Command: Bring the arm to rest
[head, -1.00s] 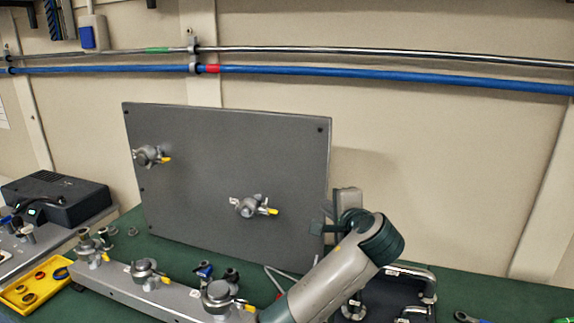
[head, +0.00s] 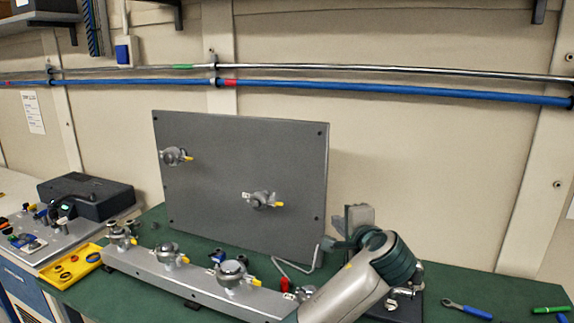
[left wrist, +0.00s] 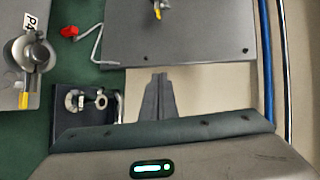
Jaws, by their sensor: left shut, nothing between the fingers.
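My left arm comes up from the bottom edge in the head view, right of centre. My left gripper (head: 340,243) is partly hidden behind its own wrist there, in front of the lower right corner of the grey panel (head: 240,165). In the left wrist view its dark fingers (left wrist: 158,78) are together, with nothing between them. They appear over the pale wall beside the panel edge. My right gripper is in neither view.
A grey rail with several clamps (head: 190,282) lies along the green bench (head: 455,290). A yellow tray (head: 72,268) and black box (head: 85,195) are at left. A dark stand (left wrist: 70,120) is close to the gripper. A blue-handled spanner (head: 467,309) lies at right.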

